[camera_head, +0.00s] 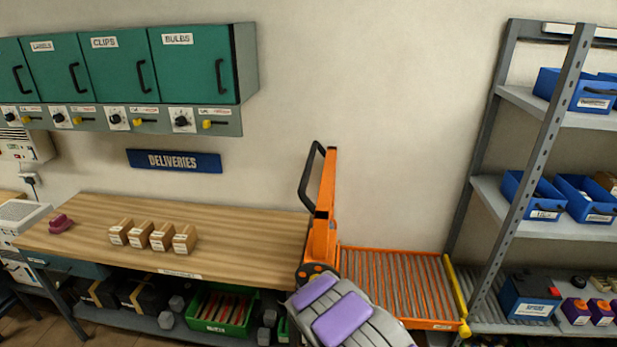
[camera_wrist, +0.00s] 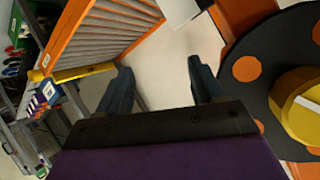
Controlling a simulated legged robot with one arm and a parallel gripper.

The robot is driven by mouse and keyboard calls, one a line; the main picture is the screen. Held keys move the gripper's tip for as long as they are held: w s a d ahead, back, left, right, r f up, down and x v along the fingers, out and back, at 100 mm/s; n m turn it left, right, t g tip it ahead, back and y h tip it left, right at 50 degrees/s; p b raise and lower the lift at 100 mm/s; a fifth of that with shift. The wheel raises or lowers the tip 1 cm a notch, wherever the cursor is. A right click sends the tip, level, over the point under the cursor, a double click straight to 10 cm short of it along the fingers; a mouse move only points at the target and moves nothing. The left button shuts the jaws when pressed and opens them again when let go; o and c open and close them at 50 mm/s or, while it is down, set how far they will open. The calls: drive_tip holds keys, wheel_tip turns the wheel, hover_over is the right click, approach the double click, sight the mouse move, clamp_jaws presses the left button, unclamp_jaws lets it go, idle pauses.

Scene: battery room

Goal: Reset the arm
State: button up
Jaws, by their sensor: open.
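My gripper (camera_wrist: 161,68) shows in the wrist view with its two dark fingers apart and nothing between them. Past the fingers is a pale surface. A black disc with orange spots and a yellow centre (camera_wrist: 298,103) is close on the right. My purple and grey arm (camera_head: 343,318) rises from the bottom middle of the head view. I cannot make out the fingers there. Just beyond it stands an orange upright with a black handle (camera_head: 324,205), beside an orange-framed roller bed (camera_head: 395,284). The roller bed also shows at the upper left of the wrist view (camera_wrist: 105,32).
A wooden bench (camera_head: 225,240) on the left holds several small boxes (camera_head: 135,234) and a dark red item (camera_head: 61,223). Green cabinets (camera_head: 117,68) hang above it. A grey shelf rack (camera_head: 535,228) with blue bins stands right.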

drive_tip(key=s+d+r+n+g, duration=0.1)
drive_tip(key=s+d+r+g, duration=0.15)
drive_tip(key=r, duration=0.35)
drive_tip(key=s+d+r+g, duration=0.2)
drive_tip(key=s+r, duration=0.2)
drive_tip(key=r, duration=0.2)
drive_tip(key=s+a+r+n+g+y, duration=0.1)
drive_tip(key=s+r+g, duration=0.1)
drive_tip(key=s+r, duration=0.45)
drive_tip(key=s+r+n+g+y, duration=0.1)
drive_tip(key=s+r, duration=0.3)
drive_tip(key=s, duration=0.5)
drive_tip(key=s+a+r+n+g+y, duration=0.1)
drive_tip(key=s+r+n+g, duration=0.25)
drive_tip(key=s, duration=1.05)
drive_tip(key=s+a+r+n+g+y, duration=0.15)
drive_tip(key=s+r, duration=0.35)
drive_tip(key=s, duration=0.9)
wheel_tip(320, 180, down, 9)
drive_tip(key=b, duration=0.9)
drive_tip(key=shift+s+g+h, duration=0.2)
drive_tip(key=shift+g+h, duration=0.15)
drive_tip(key=shift+h, duration=0.1)
drive_tip(key=shift+d, duration=0.1)
